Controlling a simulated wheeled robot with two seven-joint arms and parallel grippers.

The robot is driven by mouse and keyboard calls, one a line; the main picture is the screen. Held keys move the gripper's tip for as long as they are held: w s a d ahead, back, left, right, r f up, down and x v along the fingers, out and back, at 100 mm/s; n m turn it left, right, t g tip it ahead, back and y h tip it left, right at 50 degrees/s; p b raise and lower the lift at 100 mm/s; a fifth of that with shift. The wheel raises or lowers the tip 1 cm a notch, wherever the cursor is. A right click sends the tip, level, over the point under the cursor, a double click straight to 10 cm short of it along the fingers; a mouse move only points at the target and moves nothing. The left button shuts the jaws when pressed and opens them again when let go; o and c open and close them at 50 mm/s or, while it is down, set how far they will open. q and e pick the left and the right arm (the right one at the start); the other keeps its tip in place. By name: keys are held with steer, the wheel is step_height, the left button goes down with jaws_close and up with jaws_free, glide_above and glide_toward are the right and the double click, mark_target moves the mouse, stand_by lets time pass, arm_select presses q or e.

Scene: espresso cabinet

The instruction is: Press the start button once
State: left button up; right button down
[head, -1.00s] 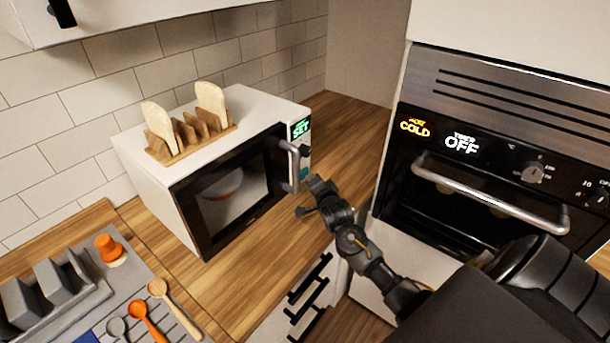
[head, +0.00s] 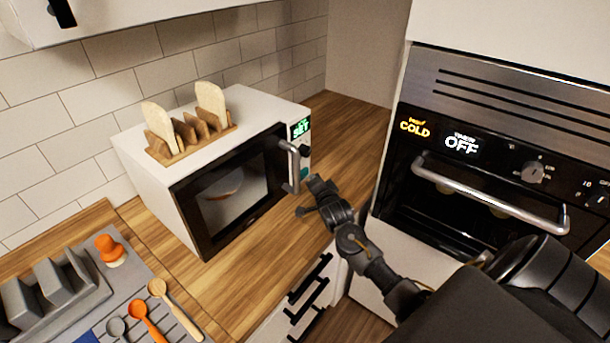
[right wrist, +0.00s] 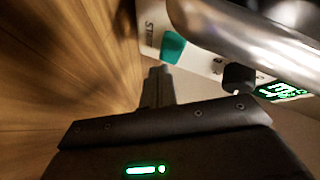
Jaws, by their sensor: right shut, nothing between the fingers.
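The white microwave (head: 150,190) stands on the wooden counter with its dark door shut. Its control panel on the right side has a green lit display (head: 300,129) and a black knob (right wrist: 238,78). The teal start button (right wrist: 173,47), with lettering beside it, is low on the panel; it also shows in the head view (head: 304,173). My right gripper (right wrist: 158,72) is shut and empty, its fingertips right by the button's lower edge; I cannot tell whether they touch it. In the head view the right gripper (head: 314,183) is just in front of the panel. My left gripper is not in view.
The metal door handle (right wrist: 255,40) runs close to my right fingertips. A wooden rack (head: 185,147) with bread slices is on the microwave. An oven (head: 480,170) is at right. Spoons and a grey rack (head: 60,285) are at lower left.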

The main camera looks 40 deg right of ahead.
steer(key=shift+w, duration=0.15)
steer(key=shift+w+a, duration=0.15)
steer(key=shift+w, duration=0.1)
